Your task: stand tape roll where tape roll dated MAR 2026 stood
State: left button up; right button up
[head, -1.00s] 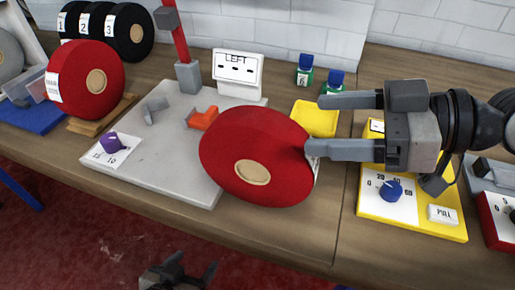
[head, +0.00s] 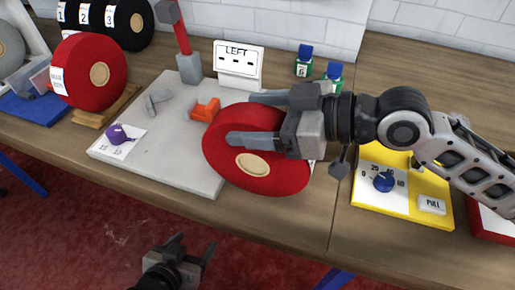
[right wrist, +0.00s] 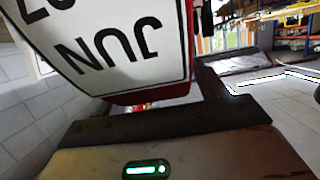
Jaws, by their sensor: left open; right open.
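A red tape roll (head: 265,180) with a tan core is at the right edge of the grey board, its face turned up toward me. My right gripper (head: 241,118) is open, with one finger across the roll's face and the other along its upper far edge. The right wrist view shows a white label (right wrist: 110,45) close up and upside down, reading JUN with cut-off digits. Another red tape roll (head: 90,72) stands on a wooden stand (head: 107,106) at the left; its label is too small to read. My left gripper (head: 193,250) is open and empty, low in front of the table.
The grey board (head: 178,172) carries an orange block (head: 205,110), a purple knob (head: 118,134) and a LEFT sign (head: 238,62). Black numbered rolls (head: 130,25) stand behind. A yellow panel (head: 405,205) with a blue dial is at the right. Small bottles (head: 304,60) stand at the back.

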jog(key=c, duration=1.5)
jog(key=shift+r, duration=0.1)
grip_shut()
jog(key=shift+r, duration=0.15)
